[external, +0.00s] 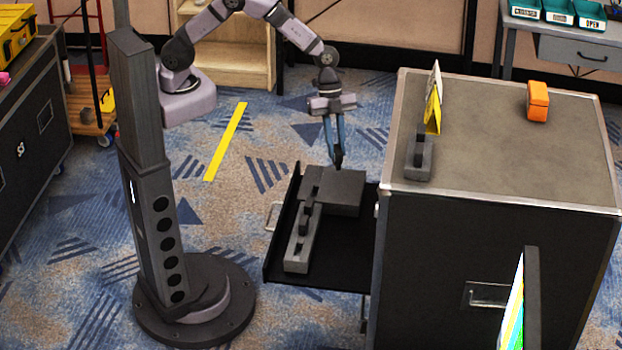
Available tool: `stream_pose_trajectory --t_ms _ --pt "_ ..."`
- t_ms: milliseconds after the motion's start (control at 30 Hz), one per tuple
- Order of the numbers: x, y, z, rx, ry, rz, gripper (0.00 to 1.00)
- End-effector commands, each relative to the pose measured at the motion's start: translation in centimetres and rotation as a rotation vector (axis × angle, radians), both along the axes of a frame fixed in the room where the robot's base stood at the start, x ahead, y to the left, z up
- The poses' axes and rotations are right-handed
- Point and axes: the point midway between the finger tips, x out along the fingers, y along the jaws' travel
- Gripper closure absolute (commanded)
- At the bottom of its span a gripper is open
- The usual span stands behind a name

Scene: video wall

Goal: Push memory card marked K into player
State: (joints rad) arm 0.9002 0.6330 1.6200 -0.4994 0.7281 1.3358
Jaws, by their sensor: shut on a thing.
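My gripper (337,152) points down with its narrow blue fingers close together, at the back edge of a dark grey box (343,187) that looks like the player. It is shut on a small dark piece that looks like a memory card; the fingers mostly hide it, and no letter K can be read. I cannot tell whether the piece touches the box. Left of the box, a long grey holder (297,259) carries small dark blocks that may be cards. Box and holder sit on a black pull-out tray (335,273). The player's slot is not visible.
A tall black case (480,260) stands right of the tray. On its top are a yellow folded sign (434,108), a small grey block (418,160) and an orange object (538,101). A screen edge (532,300) rises at the lower right. Carpet is open behind the tray.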

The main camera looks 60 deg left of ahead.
Motion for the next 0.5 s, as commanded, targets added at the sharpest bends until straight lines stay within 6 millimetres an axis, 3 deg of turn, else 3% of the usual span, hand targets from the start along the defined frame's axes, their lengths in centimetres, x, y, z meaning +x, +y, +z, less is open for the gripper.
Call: stream_pose_trajectory --t_ms 100,200,400,500 --pt "0.0 3.1 -0.9 0.004 0.004 0.007 1.0" --pt "-1.6 4.6 -2.7 0.004 0.005 -0.061 1.0" --pt "-3.5 6.1 -4.8 0.001 0.002 -0.228 1.0" --pt "-3.3 5.9 -4.9 -0.001 -0.001 -0.33 1.0"
